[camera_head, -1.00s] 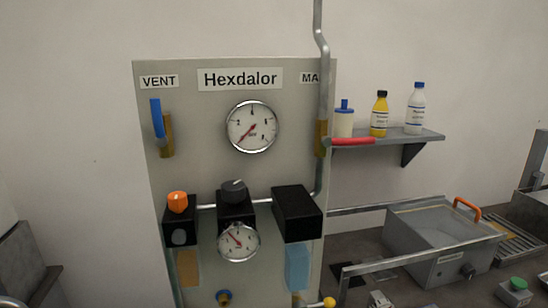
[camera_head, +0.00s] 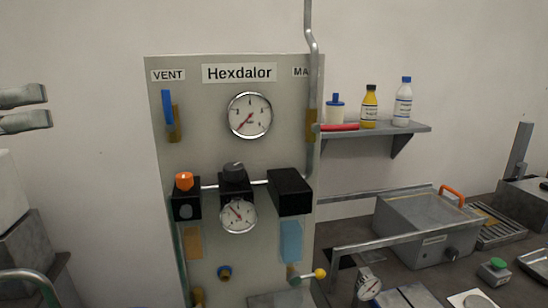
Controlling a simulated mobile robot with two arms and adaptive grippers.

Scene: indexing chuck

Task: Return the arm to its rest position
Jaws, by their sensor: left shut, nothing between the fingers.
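My left gripper (camera_head: 46,106) shows at the left edge, with two grey fingers side by side. It is shut and holds nothing. It is in front of the bare wall, left of the Hexdalor panel (camera_head: 210,138) and apart from it. The rest of my left arm is out of the picture. My right gripper is not in view.
The panel bears a blue vent handle (camera_head: 167,108), a large gauge (camera_head: 249,116) and an orange knob (camera_head: 184,181). A shelf (camera_head: 400,130) with bottles is on the right, above a lidded grey box (camera_head: 420,228). Bare wall lies between gripper and panel.

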